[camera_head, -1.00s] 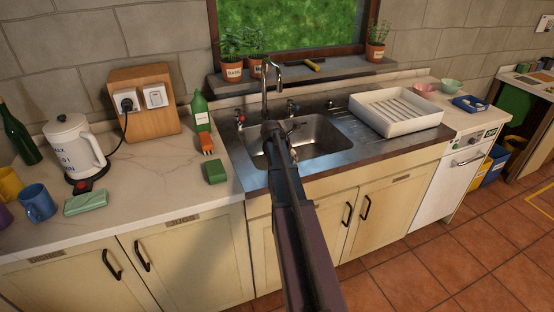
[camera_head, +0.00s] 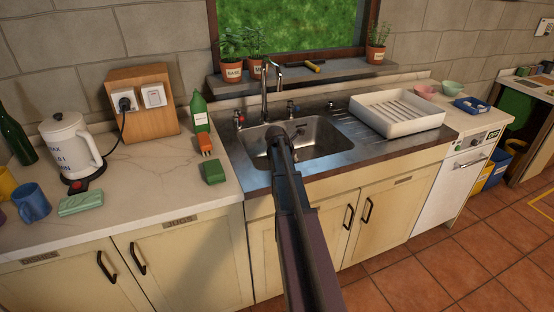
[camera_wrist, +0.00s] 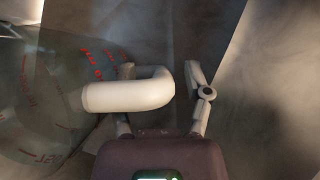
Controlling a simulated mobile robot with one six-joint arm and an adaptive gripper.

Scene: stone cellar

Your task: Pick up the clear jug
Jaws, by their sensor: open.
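The clear jug (camera_wrist: 45,105) fills the left of the wrist view. It is see-through, with red markings on its wall and a thick pale handle (camera_wrist: 130,95). My gripper (camera_wrist: 162,74) is open. The handle's rounded bend lies between its two fingers. The left finger is partly hidden behind the handle, and the right finger stands apart from it with a gap. I cannot tell whether the left finger touches the handle. In the head view my arm reaches over the sink (camera_head: 325,140) and hides the gripper; I cannot make out the jug there.
A white dish rack (camera_head: 397,125) stands on the drainer right of the sink. The tap (camera_head: 265,90) rises behind my arm. A green bottle (camera_head: 200,115), orange object (camera_head: 206,144) and green block (camera_head: 214,172) stand left of the sink, with a kettle (camera_head: 72,145) farther left.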

